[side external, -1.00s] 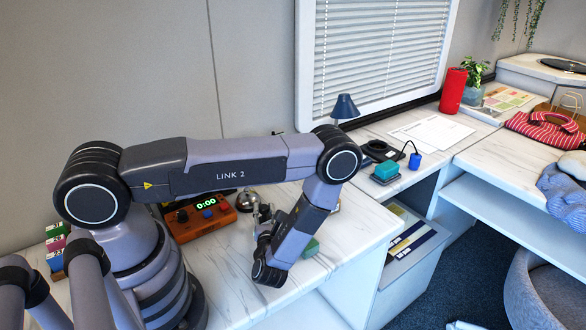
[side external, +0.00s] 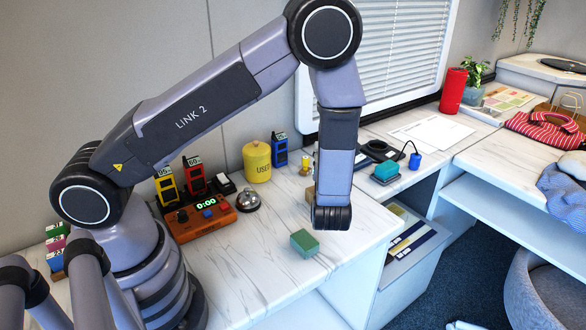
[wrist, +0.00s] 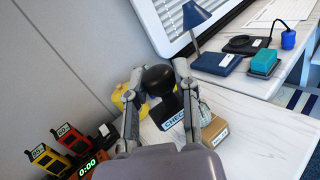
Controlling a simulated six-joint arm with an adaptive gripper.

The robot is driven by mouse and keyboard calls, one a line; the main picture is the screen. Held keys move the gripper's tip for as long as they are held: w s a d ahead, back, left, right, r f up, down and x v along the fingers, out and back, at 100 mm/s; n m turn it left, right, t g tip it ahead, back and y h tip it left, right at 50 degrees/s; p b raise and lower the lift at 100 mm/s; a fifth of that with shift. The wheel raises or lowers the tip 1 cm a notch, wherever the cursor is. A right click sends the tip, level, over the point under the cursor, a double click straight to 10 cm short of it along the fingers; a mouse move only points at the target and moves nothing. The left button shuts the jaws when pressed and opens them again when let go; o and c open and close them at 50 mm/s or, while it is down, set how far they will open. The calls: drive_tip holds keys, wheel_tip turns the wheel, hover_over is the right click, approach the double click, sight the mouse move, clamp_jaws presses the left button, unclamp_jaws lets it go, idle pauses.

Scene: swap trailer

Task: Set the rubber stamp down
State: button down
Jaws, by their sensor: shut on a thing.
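The rubber stamp (wrist: 160,80) has a round black knob handle and a white label reading "CHEC…" in the wrist view. My gripper (wrist: 158,72) is shut on it, with one finger on each side of the handle. A tan block (wrist: 215,132) shows just beyond the label; I cannot tell whether it is the stamp's base. In the side view, my arm hides most of the gripper and the stamp. A brown piece (side external: 309,194) shows at the arm's left edge above the white counter (side external: 255,270). The gap under the stamp is unclear.
A green block (side external: 304,243) lies on the counter near the arm. A bell (side external: 248,201), orange timer box (side external: 200,218) and yellow canister (side external: 257,162) stand to the left. The front counter is mostly clear.

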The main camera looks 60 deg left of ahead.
drive_tip(key=shift+w+a+r+m+t+h, duration=0.1)
drive_tip(key=shift+a+m+t+h, duration=0.05)
drive_tip(key=shift+m+t+h, duration=0.4)
drive_tip(key=shift+w+a+r+m+t+h, duration=0.1)
drive_tip(key=shift+m+t+h, duration=0.35)
drive_tip(key=shift+m+t, duration=0.2)
drive_tip(key=m+t+h, duration=0.2)
drive_tip(key=h, duration=0.1)
drive_tip(key=shift+s+d+f, duration=0.15)
drive_tip(key=shift+s+f, duration=0.05)
drive_tip(key=shift+f, duration=0.1)
drive_tip(key=a+f+n+g+y, duration=0.3)
drive_tip(key=a+f+g, duration=0.15)
drive_tip(key=a, duration=0.55)
drive_tip(key=a+f+n+g+y, duration=0.3)
drive_tip(key=a+f, duration=0.2)
drive_tip(key=a, duration=0.5)
drive_tip(key=shift+n+y, duration=0.3)
drive_tip(key=shift+a+f, duration=0.15)
drive_tip(key=shift+f, duration=3.9)
drive_tip(key=shift+s+f, duration=0.1)
drive_tip(key=shift+f, duration=0.2)
drive_tip(key=shift+f, duration=0.3)
